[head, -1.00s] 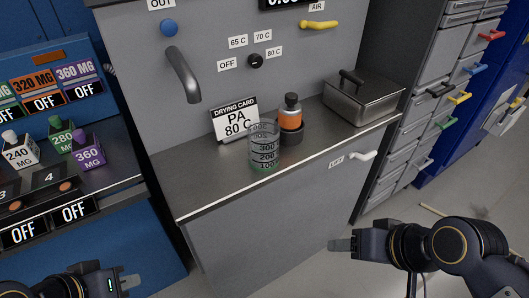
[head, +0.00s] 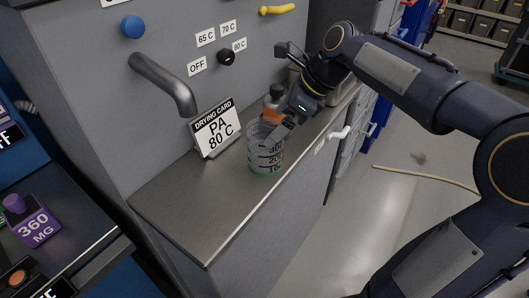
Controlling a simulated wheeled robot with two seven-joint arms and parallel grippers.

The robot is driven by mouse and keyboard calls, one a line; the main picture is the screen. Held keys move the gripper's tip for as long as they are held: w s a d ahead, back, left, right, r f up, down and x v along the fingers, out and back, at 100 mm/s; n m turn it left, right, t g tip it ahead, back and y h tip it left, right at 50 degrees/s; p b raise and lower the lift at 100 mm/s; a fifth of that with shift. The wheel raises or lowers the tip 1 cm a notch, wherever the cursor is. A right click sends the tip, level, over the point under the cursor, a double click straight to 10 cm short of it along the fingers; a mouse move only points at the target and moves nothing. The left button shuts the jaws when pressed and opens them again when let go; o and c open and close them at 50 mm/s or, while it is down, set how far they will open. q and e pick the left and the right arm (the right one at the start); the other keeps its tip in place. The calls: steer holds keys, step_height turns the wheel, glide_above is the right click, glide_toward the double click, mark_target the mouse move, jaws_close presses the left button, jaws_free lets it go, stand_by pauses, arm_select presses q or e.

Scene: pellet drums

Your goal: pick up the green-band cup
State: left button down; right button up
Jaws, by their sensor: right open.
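The green-band cup (head: 265,160) is a clear measuring cup with dark graduation marks and a green band at its base. It stands upright on the steel counter (head: 190,205), right of the drying card. My right gripper (head: 279,133) reaches in from the right, its fingers at the cup's upper right side. It is open; I cannot tell whether a finger touches the cup or overlaps it in the picture. My left gripper is not in view.
The drying card (head: 216,128) reading PA 80 C stands left of the cup. An orange-banded bottle (head: 274,101) is close behind it, partly hidden by my gripper. A grey spout (head: 165,83) juts out above. The counter's front left is clear.

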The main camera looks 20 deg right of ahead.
steer(key=x, duration=0.6)
steer(key=shift+s+a+f+b, duration=0.1)
steer(key=shift+s+b, duration=0.15)
steer(key=shift+b, duration=0.15)
steer(key=shift+c, duration=0.5)
steer(key=c, duration=1)
